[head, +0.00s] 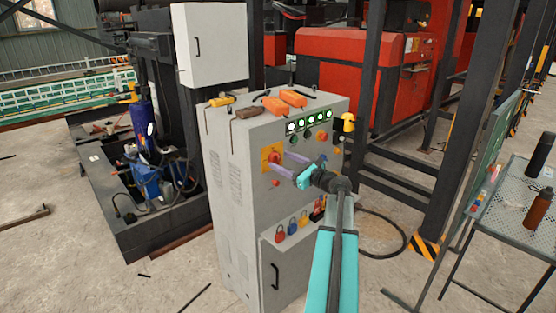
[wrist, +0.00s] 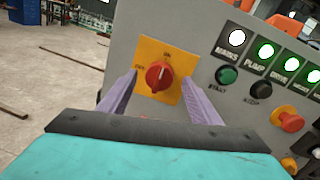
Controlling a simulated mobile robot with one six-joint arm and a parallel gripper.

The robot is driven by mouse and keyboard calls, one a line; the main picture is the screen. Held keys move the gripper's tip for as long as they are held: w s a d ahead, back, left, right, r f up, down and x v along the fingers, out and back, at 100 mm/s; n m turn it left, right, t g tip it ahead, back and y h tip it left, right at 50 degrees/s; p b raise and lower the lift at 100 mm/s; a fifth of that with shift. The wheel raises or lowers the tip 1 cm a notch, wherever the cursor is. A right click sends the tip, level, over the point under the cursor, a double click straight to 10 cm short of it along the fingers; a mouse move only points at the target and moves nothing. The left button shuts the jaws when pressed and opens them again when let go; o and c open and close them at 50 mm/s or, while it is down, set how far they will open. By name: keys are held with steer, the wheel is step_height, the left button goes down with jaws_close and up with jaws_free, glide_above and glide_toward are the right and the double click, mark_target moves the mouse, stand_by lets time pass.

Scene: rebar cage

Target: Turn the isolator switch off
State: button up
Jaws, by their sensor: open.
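The isolator switch is a round red knob (wrist: 159,76) on a square yellow plate (wrist: 150,55) on the front of the grey cabinet. In the head view the red knob (head: 274,158) and its plate (head: 266,152) are at the cabinet's upper left front. The knob's ridge stands close to upright, by the upper plate label. My gripper (wrist: 163,85) is open, with its two purple fingers on either side of the knob. In the head view my gripper (head: 276,162) reaches to the panel. I cannot tell whether the fingers touch the knob.
Lit indicator lamps (wrist: 264,52), push buttons (wrist: 227,75) and a red emergency stop (wrist: 291,121) sit right of the switch. Several coloured padlocks (head: 291,226) hang below it. Orange tools (head: 292,98) lie on the cabinet top. A mesh table (head: 500,190) stands at right.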

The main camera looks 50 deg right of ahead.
mark_target(276, 159)
steer(key=shift+w, duration=1.05)
steer(key=shift+c, duration=0.2)
steer(key=c, duration=1)
steer(key=shift+a+f, duration=0.1)
steer(key=shift+a, duration=0.1)
steer(key=shift+c, duration=0.2)
steer(key=shift+o, duration=0.2)
steer(key=shift+d, duration=0.1)
